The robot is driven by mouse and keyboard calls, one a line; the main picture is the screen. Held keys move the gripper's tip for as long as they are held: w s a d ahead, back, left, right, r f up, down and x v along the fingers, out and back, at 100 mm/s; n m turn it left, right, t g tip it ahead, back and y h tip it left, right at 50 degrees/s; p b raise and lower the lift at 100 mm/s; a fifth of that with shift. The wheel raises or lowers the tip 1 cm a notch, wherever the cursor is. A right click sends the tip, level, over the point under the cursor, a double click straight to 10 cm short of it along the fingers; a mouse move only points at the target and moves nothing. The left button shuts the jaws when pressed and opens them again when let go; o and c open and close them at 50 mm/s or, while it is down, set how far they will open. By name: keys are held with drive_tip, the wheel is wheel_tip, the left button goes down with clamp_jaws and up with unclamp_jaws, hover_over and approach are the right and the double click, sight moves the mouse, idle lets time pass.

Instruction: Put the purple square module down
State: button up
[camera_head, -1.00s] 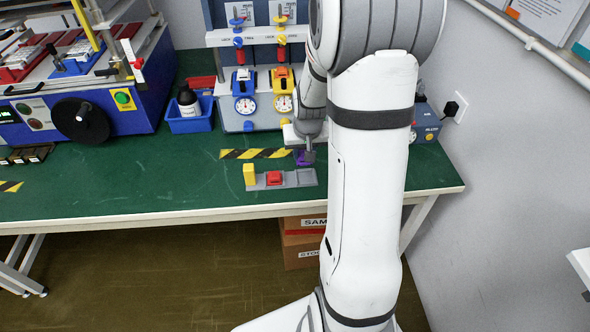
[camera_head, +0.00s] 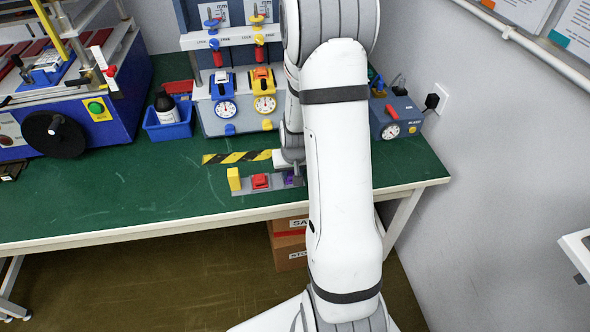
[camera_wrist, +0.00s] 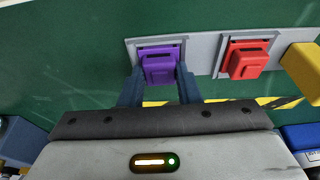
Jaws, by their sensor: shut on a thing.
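The purple square module (camera_wrist: 159,66) is held between the two fingers of my gripper (camera_wrist: 160,78) in the wrist view. It is at an end compartment of the grey tray (camera_wrist: 204,50), whose rim shows around it. I cannot tell whether it touches the compartment floor. In the head view the module (camera_head: 290,181) is at the right end of the tray (camera_head: 275,183), mostly hidden by my arm. A red square module (camera_wrist: 245,60) sits in the neighbouring compartment, and a yellow block (camera_wrist: 303,70) is at the tray's other end.
The green table (camera_head: 130,200) has free room left of the tray. A yellow-black striped strip (camera_head: 237,157) lies behind the tray. Farther back stand a blue bin (camera_head: 168,128), a rack with gauges (camera_head: 226,100) and a blue-grey box (camera_head: 396,115).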

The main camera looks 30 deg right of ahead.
drive_tip(key=o, duration=1)
drive_tip(key=shift+c, duration=0.2)
drive_tip(key=shift+r, duration=0.1)
drive_tip(key=d+v, duration=0.1)
drive_tip(key=v, duration=1.1)
drive_tip(key=s+a+r+n, duration=0.3)
drive_tip(key=s+a+r, duration=0.8)
drive_tip(key=s, duration=0.5)
drive_tip(key=shift+a+r+y, duration=0.15)
drive_tip(key=shift+a+y, duration=0.25)
drive_tip(key=shift+a, duration=0.75)
